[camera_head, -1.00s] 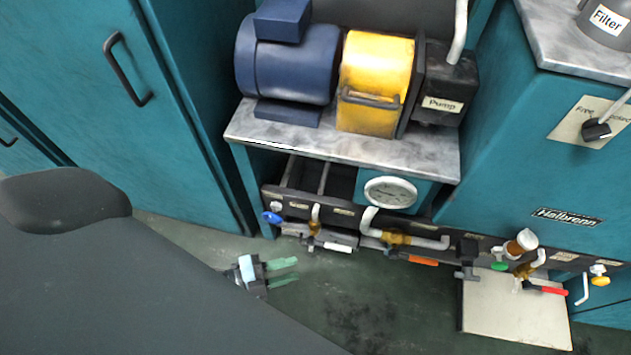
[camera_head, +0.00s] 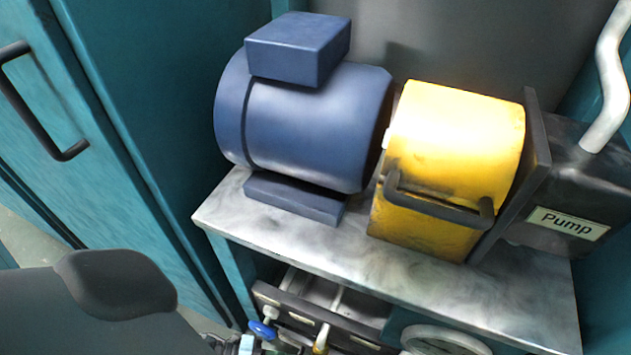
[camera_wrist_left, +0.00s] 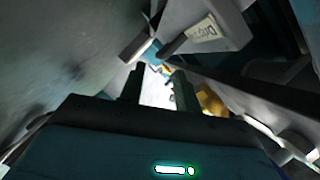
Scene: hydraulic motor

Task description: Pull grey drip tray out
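In the left wrist view, a grey box-like part (camera_wrist_left: 228,22) carries a pale label (camera_wrist_left: 203,31) that seems to start with "Dr"; it looks like the drip tray. It lies above and right of my left gripper (camera_wrist_left: 160,82), whose two dark fingers are apart with no object visible between them. In the head view, only a bit of my left gripper (camera_head: 248,346) shows at the bottom edge, close to the blue valve knob (camera_head: 262,330). A grey open compartment (camera_head: 322,291) is under the marble shelf; I cannot tell if it is the tray. My right gripper is out of view.
A blue motor (camera_head: 310,130), a yellow housing (camera_head: 455,145) and a black pump (camera_head: 565,190) stand on the marble shelf (camera_head: 375,270). Pipes and a round gauge (camera_head: 445,343) crowd below it. A teal cabinet (camera_head: 130,130) stands left.

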